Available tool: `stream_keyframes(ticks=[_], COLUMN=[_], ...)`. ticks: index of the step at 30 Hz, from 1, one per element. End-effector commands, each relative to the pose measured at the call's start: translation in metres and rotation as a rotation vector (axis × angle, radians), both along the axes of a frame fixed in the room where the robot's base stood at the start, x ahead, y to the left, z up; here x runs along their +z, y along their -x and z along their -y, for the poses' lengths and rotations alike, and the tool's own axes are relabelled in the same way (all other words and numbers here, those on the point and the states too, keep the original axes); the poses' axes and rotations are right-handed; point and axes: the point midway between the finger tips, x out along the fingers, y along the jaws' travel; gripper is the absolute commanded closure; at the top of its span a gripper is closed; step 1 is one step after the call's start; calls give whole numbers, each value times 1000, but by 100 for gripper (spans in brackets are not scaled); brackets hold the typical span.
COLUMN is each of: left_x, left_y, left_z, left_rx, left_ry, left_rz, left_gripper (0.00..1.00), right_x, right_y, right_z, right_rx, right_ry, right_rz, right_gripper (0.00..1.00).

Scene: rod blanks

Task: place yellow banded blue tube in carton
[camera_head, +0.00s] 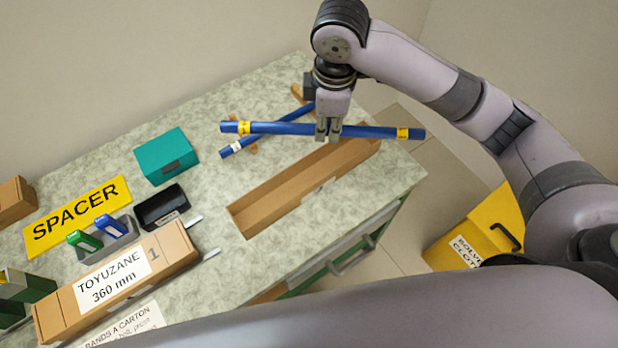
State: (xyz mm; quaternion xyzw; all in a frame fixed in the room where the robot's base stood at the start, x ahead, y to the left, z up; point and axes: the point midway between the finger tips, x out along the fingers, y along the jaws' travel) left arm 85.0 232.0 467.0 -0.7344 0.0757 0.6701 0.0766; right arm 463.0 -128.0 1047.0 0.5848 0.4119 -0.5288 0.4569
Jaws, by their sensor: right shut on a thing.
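My right gripper (328,132) is shut on a blue tube with a yellow band near each end (285,128). The tube is held roughly level across the picture, near the far end of the long open brown carton (262,215). It appears above the carton, but the exact gap is hard to judge. The carton lies on the worktop and its visible inside looks empty. A second blue tube (264,138) with a white band near its left end lies behind, partly hidden by the held tube. My left gripper is not in view.
A closed carton labelled TOYUZANE 360 mm (152,268), a black tray (162,207), a teal box (165,156) and a yellow SPACER sign (78,215) stand on the left of the worktop (215,255). A yellow bin (476,232) stands on the floor at right.

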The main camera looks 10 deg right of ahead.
Motion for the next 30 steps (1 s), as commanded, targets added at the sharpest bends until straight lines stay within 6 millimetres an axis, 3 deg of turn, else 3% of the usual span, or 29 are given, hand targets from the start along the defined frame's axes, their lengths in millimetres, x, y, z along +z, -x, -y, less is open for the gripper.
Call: stream_keyframes(ticks=[12,20,23,30], left_x=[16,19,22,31], left_y=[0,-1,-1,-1], left_z=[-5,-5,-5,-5], left_rx=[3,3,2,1], left_ry=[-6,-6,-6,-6], left_rz=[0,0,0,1], left_gripper=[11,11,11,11], right_x=[3,-3,-18,-81], right_y=[-22,-26,-26,-25], right_z=[-21,-24,-24,-24], right_rx=[534,663,669,668], right_ry=[17,22,23,24], right_rz=[2,0,-3,-4], right_gripper=[100,100,100,100])
